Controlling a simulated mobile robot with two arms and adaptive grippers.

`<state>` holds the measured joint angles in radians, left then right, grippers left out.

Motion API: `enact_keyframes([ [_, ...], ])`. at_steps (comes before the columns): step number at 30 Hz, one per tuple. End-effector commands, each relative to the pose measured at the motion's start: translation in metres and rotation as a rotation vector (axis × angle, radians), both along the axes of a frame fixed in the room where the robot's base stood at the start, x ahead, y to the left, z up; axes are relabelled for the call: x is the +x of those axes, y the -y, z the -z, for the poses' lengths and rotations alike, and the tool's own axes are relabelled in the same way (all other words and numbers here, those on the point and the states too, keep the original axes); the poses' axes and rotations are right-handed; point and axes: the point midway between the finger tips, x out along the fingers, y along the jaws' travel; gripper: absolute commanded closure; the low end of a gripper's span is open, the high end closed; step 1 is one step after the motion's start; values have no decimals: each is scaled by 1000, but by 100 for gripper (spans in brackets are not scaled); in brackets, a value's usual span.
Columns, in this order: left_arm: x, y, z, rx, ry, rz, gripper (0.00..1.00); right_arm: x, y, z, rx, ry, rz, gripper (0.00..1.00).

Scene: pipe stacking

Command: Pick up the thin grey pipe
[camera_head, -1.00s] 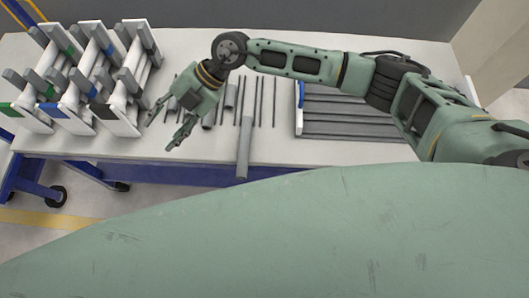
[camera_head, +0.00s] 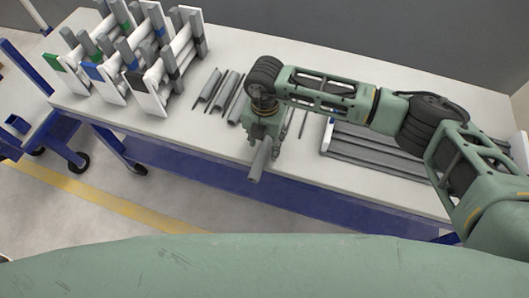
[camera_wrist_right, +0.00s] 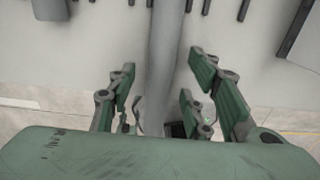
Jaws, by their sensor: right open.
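A long grey pipe (camera_head: 259,163) lies on the table with its near end past the front edge. My right gripper (camera_head: 266,132) is above it, pointing down, and hides part of it. In the right wrist view the pipe (camera_wrist_right: 165,45) runs between the fingers of my right gripper (camera_wrist_right: 163,78), which are spread apart on both sides of it. Several thinner dark grey rods lie beside it, one of them (camera_head: 303,122) to the right of the gripper. I cannot tell which of these is the thin grey pipe. My left gripper is not in view.
Thicker grey pipes (camera_head: 229,85) lie left of the gripper. White racks (camera_head: 152,88) holding pipes stand at the table's left. A tray (camera_head: 325,137) with long grey bars is on the right under my arm.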

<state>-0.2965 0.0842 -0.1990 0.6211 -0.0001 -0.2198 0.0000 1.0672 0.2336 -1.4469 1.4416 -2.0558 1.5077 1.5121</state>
Motion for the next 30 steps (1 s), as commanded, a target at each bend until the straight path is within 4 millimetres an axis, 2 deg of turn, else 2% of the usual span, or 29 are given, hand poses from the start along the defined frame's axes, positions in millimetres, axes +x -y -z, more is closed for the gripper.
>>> enact_keyframes([
  [1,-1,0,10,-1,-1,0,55,0,0,12,0,-1,0,54],
  [2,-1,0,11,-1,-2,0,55,0,0,14,0,0,0,54],
  [9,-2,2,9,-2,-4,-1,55,0,0,14,0,0,0,54],
  [25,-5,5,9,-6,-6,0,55,0,1,14,0,0,0,100],
  [30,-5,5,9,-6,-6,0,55,0,1,13,0,0,0,100],
])
